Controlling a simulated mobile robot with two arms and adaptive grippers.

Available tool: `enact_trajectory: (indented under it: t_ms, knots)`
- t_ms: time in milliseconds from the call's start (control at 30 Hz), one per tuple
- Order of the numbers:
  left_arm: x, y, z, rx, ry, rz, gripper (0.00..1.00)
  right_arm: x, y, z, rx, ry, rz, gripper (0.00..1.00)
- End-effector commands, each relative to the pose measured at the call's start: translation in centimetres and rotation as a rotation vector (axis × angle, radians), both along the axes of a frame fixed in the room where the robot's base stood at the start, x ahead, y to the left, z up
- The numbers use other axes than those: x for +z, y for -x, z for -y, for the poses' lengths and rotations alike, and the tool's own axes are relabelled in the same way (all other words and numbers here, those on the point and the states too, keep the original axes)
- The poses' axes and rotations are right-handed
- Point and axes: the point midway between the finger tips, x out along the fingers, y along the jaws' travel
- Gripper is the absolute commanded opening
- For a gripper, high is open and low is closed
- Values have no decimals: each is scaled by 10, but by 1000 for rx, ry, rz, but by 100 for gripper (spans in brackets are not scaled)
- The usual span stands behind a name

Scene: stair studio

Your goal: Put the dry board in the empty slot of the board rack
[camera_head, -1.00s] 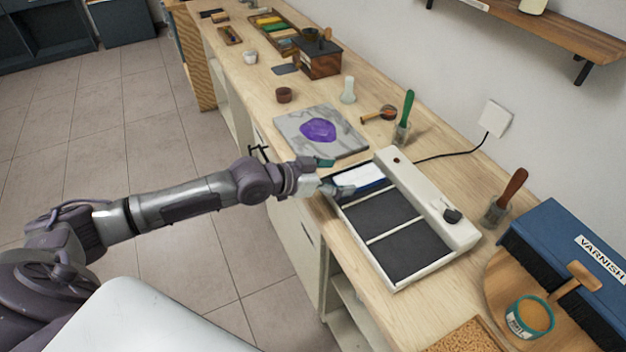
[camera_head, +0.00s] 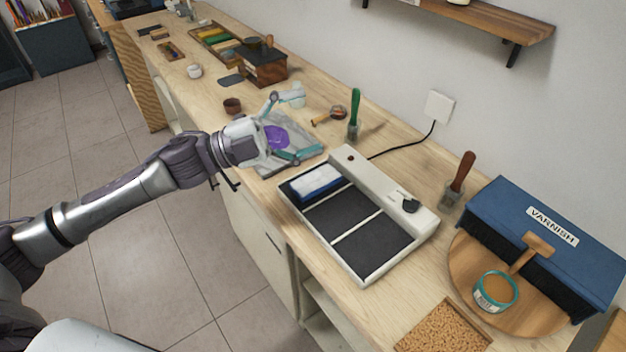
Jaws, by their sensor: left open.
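A small board with a white top and blue edges (camera_head: 316,182) lies flat in the far-left section of a white appliance (camera_head: 372,268) with dark panels. It may be the dry board; I cannot tell whether it is dry. The two nearer sections of the appliance are empty. My left gripper (camera_head: 288,127) is open, with its fingers spread above a grey marbled slab (camera_head: 299,137) bearing a purple patch (camera_head: 277,137). It is apart from the board and holds nothing that I can see. I cannot make out a board rack for certain. My right gripper is not in view.
A green-handled tool (camera_head: 354,115) stands behind the appliance, whose black cord (camera_head: 405,149) runs to the wall. A blue VARNISH box (camera_head: 555,230) and a round wooden board (camera_head: 462,268) with a tin (camera_head: 496,291) are at right. A brown cup (camera_head: 232,105) stands beyond the slab.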

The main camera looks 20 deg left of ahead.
Motion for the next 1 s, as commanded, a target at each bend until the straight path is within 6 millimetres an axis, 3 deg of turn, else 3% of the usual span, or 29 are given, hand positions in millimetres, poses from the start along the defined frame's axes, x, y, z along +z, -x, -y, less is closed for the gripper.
enact_trajectory:
  t_ms: [33, 133, 300, 367, 500, 700, 867, 1000]
  knots:
    - [7, 10, 15, -70, -77, 139, 90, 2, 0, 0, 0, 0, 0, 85]
    - [0, 30, 39, -210, -273, 391, 90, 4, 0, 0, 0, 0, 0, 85]
    - [-46, 37, 54, -429, -689, 720, 90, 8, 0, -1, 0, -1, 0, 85]
    - [-64, 29, 49, -498, -857, 802, 90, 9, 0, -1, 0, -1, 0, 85]
    - [-96, -3, 20, -615, -1262, 900, 90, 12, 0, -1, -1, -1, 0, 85]
    - [-102, -45, -30, -674, -1682, 872, 90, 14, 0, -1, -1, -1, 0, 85]
    - [-102, -57, -47, -681, -1804, 836, 90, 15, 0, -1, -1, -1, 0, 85]
    - [-121, -63, -43, -684, -1811, 829, 90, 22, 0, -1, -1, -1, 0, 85]
